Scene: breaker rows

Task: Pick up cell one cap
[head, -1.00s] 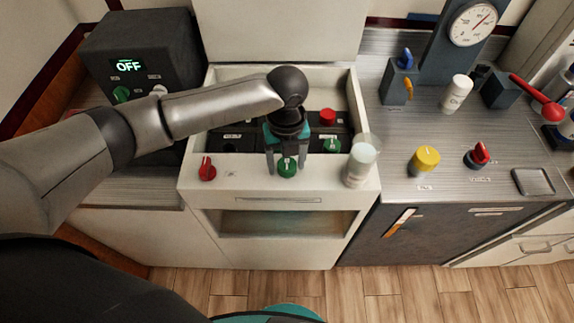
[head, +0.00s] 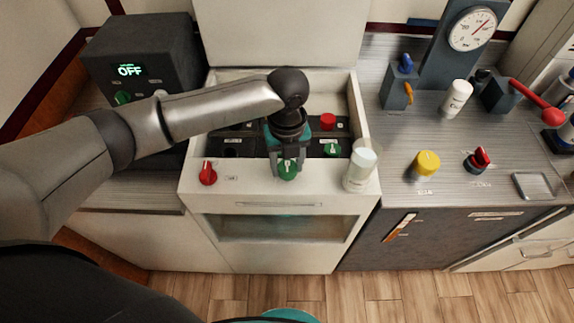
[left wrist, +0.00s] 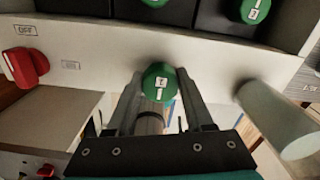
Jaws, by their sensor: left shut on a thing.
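A green round cap (head: 288,174) with a white label is on the front ledge of the white unit. My left gripper (head: 287,165) points down and is shut on this cap. In the left wrist view the same green cap (left wrist: 160,80) sits between the two fingertips; I cannot read its label with certainty. Another green cap (head: 332,150) is on the dark cell block at the right, and it shows in the left wrist view (left wrist: 254,10). My right gripper does not show.
A red knob (head: 208,173) stands on the ledge to the left, and a pale upright cylinder (head: 361,168) stands close on the right. A red cap (head: 328,121) is farther back. A yellow knob (head: 426,165) is on the metal counter.

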